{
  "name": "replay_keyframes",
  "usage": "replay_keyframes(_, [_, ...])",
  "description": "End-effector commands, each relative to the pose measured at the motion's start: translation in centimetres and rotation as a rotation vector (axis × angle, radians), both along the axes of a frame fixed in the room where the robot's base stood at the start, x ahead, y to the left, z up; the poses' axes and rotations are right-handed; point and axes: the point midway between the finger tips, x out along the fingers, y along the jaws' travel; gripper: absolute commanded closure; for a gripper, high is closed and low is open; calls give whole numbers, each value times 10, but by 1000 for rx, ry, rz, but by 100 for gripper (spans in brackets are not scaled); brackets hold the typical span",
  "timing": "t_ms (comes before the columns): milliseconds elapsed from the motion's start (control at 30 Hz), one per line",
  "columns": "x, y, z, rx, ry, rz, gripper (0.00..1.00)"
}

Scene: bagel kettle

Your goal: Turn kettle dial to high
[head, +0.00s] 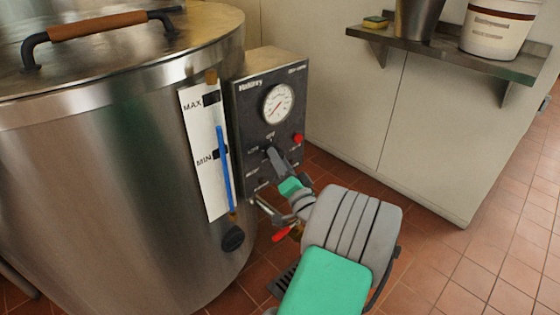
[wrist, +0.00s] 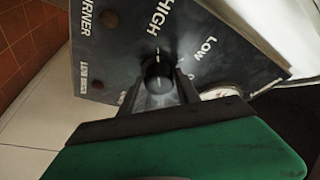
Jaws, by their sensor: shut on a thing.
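The black kettle dial (wrist: 157,68) sits on the dark control panel (wrist: 115,60), with the word HIGH above it and LOW to its upper right in the wrist view. A small white mark at the dial's top edge points roughly toward HIGH. My gripper (wrist: 158,92) is shut on the dial, one finger on each side. In the head view my gripper (head: 274,158) reaches the control box (head: 252,100) below the gauge, and its fingers hide most of the dial.
The large steel kettle (head: 110,180) stands left of the box. A round gauge (head: 278,103) and a red light (head: 298,138) are on the panel. A red-handled valve (head: 284,233) is below. A wall shelf (head: 450,55) holds a white bucket (head: 498,28).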

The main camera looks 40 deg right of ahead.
Motion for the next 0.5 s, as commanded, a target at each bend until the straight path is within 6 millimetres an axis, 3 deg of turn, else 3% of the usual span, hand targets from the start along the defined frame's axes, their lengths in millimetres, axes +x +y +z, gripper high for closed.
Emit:
replay_keyframes(367, [0, 0, -1, -5, 4, 0, 100])
replay_keyframes(400, [0, 0, -1, -5, 4, 0, 59])
replay_keyframes(500, [0, 0, -1, -5, 3, -1, 51])
